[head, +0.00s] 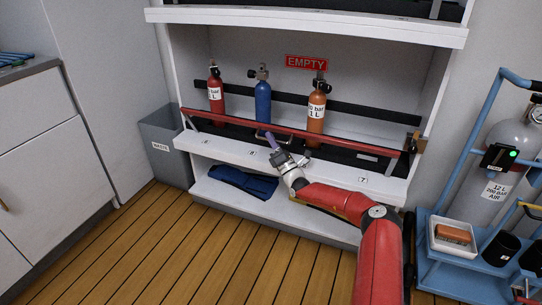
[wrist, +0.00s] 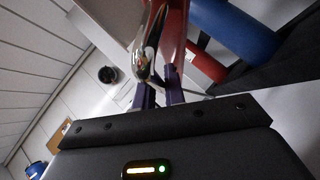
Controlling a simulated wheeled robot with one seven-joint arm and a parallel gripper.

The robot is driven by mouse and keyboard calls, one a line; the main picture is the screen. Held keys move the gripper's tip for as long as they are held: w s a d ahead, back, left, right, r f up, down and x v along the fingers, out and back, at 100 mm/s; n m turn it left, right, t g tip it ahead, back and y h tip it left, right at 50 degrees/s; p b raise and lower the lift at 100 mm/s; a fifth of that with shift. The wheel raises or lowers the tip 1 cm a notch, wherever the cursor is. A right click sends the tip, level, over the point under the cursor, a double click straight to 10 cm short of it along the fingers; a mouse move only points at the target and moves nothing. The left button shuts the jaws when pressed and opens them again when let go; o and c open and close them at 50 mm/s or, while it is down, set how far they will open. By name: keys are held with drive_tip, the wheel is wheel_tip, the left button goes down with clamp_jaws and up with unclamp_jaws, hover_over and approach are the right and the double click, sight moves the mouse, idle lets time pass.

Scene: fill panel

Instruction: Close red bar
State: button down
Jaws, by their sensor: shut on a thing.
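The red bar (head: 225,121) runs across the front of the shelf, before the gas bottles, from the left side to near the right side. A shiny metal handle (wrist: 150,45) shows beside the red bar (wrist: 178,35) in the wrist view. My gripper (head: 271,140) is at the middle of the bar, and its purple fingers (wrist: 159,88) are shut on the handle. A brown and dark fitting (head: 414,143) stands by the bar's right end. I cannot tell whether the bar is latched to it.
Red (head: 216,95), blue (head: 263,100) and orange (head: 316,108) bottles stand behind the bar under an EMPTY sign (head: 306,62). A folded blue cloth (head: 243,182) lies on the lower shelf. A waste bin (head: 165,148) is left, a blue trolley (head: 470,262) right. Wooden floor in front is clear.

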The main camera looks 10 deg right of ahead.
sight(284, 133)
drive_tip(key=shift+m+h, duration=0.5)
drive_tip(key=shift+m, duration=0.1)
drive_tip(key=w+d+r, duration=0.2)
drive_tip(key=w+r, duration=0.1)
drive_tip(key=shift+w+d, duration=0.3)
drive_tip(key=shift+w+d+r+m+g+h, duration=0.15)
drive_tip(key=shift+w+d+m+h, duration=0.15)
drive_tip(key=shift+w+m+h, duration=0.15)
drive_tip(key=shift+w+d+r+m+g+h, duration=0.15)
drive_tip(key=shift+w+d+m+h, duration=0.15)
drive_tip(key=shift+m, duration=0.25)
drive_tip(key=shift+f, duration=0.1)
drive_tip(key=c, duration=1.5)
unclamp_jaws()
drive_tip(key=shift+v, duration=3.85)
